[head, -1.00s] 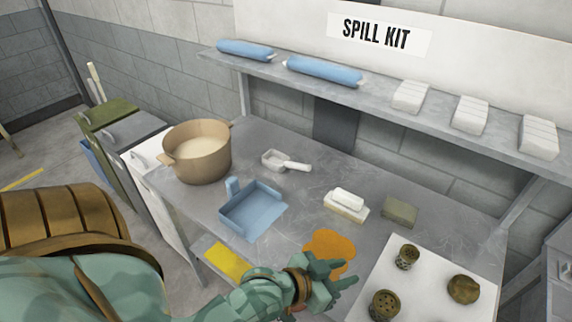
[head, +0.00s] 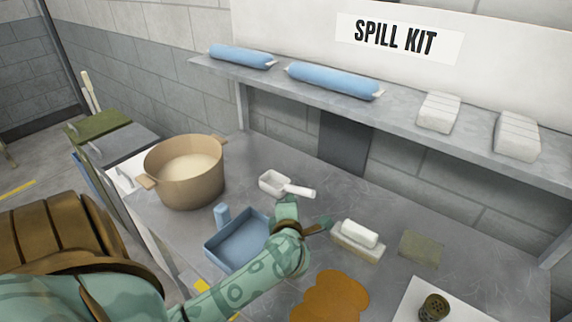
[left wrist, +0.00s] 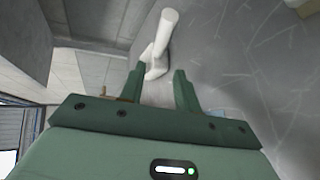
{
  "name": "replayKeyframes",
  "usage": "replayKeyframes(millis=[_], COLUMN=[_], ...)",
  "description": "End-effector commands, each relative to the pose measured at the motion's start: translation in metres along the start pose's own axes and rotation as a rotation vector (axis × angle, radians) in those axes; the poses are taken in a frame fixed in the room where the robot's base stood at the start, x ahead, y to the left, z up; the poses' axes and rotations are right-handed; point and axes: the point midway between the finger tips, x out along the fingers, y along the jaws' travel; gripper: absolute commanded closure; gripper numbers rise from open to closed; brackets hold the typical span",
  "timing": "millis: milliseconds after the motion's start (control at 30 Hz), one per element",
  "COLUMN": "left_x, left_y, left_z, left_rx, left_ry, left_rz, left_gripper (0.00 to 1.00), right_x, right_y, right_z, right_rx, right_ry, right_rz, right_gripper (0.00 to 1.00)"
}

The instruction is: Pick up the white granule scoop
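The white granule scoop (head: 285,185) lies on the grey metal table, its bowl to the left and its handle pointing right. My left gripper (head: 306,212) is just in front of the handle in the head view. In the left wrist view the scoop (left wrist: 161,40) shows ahead of the two green fingers (left wrist: 158,88). The fingers are apart with nothing between their tips. My right gripper is not in view.
A tan pot (head: 186,172) of pale granules stands left of the scoop. A white brush or block (head: 358,236) and a green-grey pad (head: 420,248) lie to the right. An orange spill (head: 328,298) is in front. A shelf (head: 300,95) overhangs the back.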

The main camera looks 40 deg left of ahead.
Motion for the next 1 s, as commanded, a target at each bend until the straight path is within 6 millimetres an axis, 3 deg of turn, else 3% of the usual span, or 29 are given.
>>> replayKeyframes(millis=[100,367,633,933,967,1000], left_x=[0.029,0.055,0.098,0.105,0.105,0.105], left_y=[-0.002,-0.001,-0.002,0.000,0.000,0.000], left_z=[-0.001,0.000,0.000,0.000,0.000,0.000], left_rx=[0.002,0.002,0.002,0.001,0.001,0.001], left_ry=[0.002,0.000,0.000,-0.001,-0.001,-0.001], left_rz=[0.002,0.002,0.002,0.002,0.002,0.002], left_gripper=[0.68,0.68,0.68,0.68,0.71,0.82], right_x=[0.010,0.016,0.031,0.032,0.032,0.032], right_y=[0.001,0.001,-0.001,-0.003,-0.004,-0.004], right_z=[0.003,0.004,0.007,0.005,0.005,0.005], right_rx=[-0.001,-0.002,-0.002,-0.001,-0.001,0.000], right_ry=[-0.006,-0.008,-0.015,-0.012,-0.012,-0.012], right_rz=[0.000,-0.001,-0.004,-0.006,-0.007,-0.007], right_gripper=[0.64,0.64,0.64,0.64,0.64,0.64])
